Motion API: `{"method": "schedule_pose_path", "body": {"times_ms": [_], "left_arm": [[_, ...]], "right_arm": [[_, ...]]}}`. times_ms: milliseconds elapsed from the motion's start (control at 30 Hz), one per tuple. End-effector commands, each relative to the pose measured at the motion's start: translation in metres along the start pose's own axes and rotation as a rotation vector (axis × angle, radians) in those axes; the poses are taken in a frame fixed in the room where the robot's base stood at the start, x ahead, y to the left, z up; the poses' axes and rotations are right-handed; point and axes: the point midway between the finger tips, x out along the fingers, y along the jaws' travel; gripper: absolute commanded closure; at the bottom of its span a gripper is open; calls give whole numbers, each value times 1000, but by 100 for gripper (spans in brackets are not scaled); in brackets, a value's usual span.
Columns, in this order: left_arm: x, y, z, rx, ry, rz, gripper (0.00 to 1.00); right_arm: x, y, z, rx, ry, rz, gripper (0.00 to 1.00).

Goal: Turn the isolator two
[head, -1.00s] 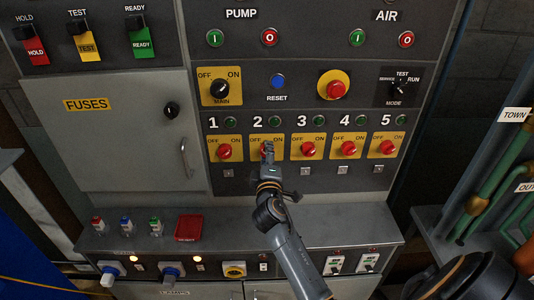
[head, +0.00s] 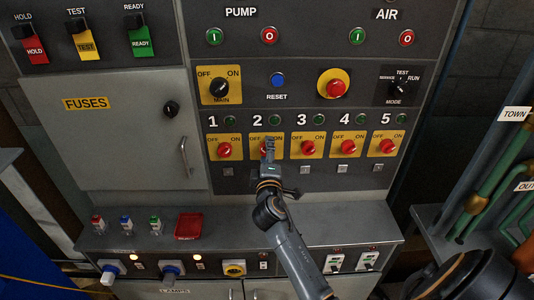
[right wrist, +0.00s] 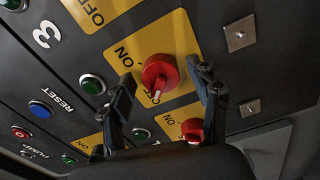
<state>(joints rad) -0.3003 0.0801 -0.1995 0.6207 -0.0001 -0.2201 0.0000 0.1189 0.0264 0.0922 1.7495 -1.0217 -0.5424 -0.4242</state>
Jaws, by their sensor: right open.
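The isolator two knob (right wrist: 160,72) is a red rotary switch on a yellow OFF/ON plate (head: 258,141) under the number 2. In the head view my right gripper (head: 270,145) covers most of it. In the right wrist view my right gripper (right wrist: 162,74) is open, with one finger on each side of the red knob. Gaps show between the fingers and the knob, and I cannot tell whether either touches. The white mark on the knob points towards the bottom of the wrist picture. My left gripper is not in view.
Matching red knobs stand close by: isolator one (head: 224,149) to the left and isolator three (head: 307,147) to the right. A black main switch (head: 219,89) and blue reset button (head: 278,81) are above. A grey ledge (head: 330,222) juts out below.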

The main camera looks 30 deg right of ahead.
Motion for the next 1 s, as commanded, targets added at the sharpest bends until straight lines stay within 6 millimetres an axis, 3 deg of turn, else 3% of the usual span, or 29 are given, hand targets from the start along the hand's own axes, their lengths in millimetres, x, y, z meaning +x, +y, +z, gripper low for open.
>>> {"method": "schedule_pose_path", "body": {"times_ms": [233, 700, 1000], "left_arm": [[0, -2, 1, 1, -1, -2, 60], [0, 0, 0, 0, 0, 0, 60], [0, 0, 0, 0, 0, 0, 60]], "right_arm": [[-15, -2, -1, 2, 1, -3, 38], [-106, -2, 0, 1, 0, -3, 38], [-120, 0, 0, 0, 0, 0, 38]]}}
